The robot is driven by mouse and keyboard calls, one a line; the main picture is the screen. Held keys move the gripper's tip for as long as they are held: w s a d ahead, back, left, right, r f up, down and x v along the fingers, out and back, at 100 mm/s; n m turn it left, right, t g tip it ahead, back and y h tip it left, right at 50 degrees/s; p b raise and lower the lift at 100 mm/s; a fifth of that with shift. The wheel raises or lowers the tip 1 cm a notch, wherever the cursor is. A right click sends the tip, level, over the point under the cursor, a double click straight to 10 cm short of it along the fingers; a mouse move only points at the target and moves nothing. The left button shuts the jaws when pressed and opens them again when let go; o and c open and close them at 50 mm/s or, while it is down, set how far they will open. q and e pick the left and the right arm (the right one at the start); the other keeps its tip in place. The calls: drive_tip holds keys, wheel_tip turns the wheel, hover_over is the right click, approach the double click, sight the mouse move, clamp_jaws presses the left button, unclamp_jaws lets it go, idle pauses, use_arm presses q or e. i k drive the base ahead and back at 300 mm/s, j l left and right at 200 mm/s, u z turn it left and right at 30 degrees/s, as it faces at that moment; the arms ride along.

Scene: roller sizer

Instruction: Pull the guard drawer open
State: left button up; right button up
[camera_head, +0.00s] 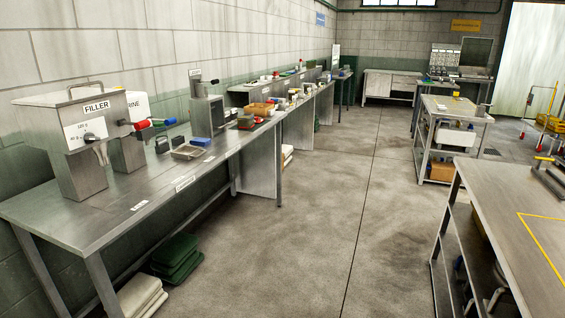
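I cannot make out a guard drawer or a roller sizer in the head view. A taller steel device (207,110) stands farther along the bench. Machines at the far end of the room are too small to read. Neither of my grippers is in view.
The long steel bench (110,215) runs along the left wall, with folded green cloths (175,258) beneath it. A steel table (510,215) with a yellow outline fills the right front. A trolley (440,150) stands beyond it. The concrete floor (335,220) between is clear.

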sight(215, 129)
drive_tip(key=i+z, duration=0.2)
drive_tip(key=i, duration=1.95)
